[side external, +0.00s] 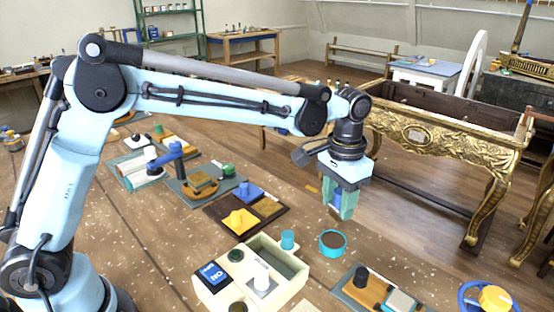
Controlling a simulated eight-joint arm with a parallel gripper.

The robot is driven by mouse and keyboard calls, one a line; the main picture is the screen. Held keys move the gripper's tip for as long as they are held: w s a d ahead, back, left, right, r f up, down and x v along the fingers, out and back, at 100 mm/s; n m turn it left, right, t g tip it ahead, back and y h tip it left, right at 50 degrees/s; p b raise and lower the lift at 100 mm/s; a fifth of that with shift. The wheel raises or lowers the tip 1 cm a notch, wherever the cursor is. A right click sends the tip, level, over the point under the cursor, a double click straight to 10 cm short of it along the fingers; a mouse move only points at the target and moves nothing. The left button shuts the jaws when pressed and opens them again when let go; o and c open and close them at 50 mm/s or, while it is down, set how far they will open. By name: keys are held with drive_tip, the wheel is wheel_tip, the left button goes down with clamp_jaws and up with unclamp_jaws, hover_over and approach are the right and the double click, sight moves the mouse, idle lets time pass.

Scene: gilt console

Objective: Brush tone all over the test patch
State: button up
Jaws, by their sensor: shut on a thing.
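My gripper (343,214) points down above the speckled bench, with green fingers closed on a small blue thing (337,198). The fingers hide most of it, so I cannot tell whether it is the brush; no bristles show. Below it on the bench is a round teal pot (333,246) with brown contents, apart from the gripper. The gilt console (420,134) stands on the floor behind and to the right, with a small pale patch (416,136) on its carved front. I cannot tell whether that is the test patch.
A cream divided box (285,263) and a teal cup (287,240) are left of the pot. A board (358,296) with a black knob and pale block is at the front right. Several fixtures, including one with a yellow block (240,220), line the bench further left.

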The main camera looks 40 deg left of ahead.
idle(0.4)
drive_tip(key=s+a, duration=0.2)
drive_tip(key=a, duration=0.8)
drive_tip(key=s+a, duration=0.2)
drive_tip(key=a, duration=0.9)
drive_tip(key=shift+f, duration=0.45)
drive_tip(key=shift+s+f, duration=0.1)
